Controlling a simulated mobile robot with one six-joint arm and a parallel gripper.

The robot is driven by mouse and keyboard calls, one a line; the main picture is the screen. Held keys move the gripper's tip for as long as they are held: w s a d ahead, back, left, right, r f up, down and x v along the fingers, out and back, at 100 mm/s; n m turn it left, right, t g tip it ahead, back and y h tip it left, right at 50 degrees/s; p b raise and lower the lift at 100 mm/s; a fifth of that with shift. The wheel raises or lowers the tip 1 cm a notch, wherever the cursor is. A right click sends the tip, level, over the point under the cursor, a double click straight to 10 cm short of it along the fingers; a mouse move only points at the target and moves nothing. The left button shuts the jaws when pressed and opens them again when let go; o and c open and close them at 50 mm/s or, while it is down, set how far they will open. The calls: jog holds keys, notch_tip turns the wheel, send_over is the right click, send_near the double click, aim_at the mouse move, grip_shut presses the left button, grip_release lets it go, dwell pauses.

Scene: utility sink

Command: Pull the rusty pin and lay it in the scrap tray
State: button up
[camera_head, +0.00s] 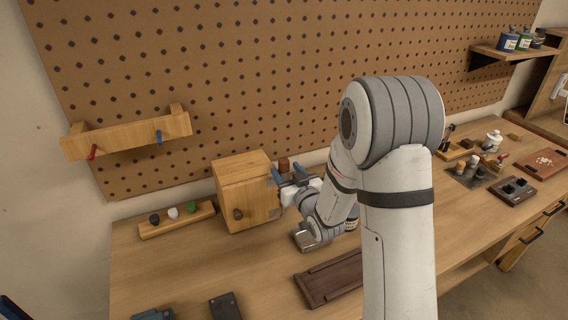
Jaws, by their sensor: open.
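My gripper (286,172) has two blue fingers and is open beside the upper right side of a wooden box (248,205). A small rusty-brown piece (284,163), which looks like the pin, shows between and just behind the fingertips; whether they touch it I cannot tell. A dark brown, shallow wooden tray (328,283) lies on the bench in front of my arm. I cannot tell which of these two is the scrap tray.
A wooden rack with several knobs (177,219) lies left of the box. A wooden shelf with pegs (126,136) hangs on the pegboard (200,80). Dark blocks (225,306) lie at the front edge. Small items crowd the bench's right side.

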aim_at(286, 167)
jog(key=p+x, duration=0.1)
jog(key=x, duration=0.2)
jog(key=p+x, duration=0.1)
jog(key=x, duration=0.1)
jog(key=shift+w+d+p, duration=0.25)
jog(key=shift+d+p, duration=0.05)
jog(key=shift+p, duration=0.05)
jog(key=shift+w+a+f, duration=0.1)
jog(key=shift+w+a, duration=0.05)
jog(key=shift+w, duration=0.2)
jog(key=c, duration=1.1)
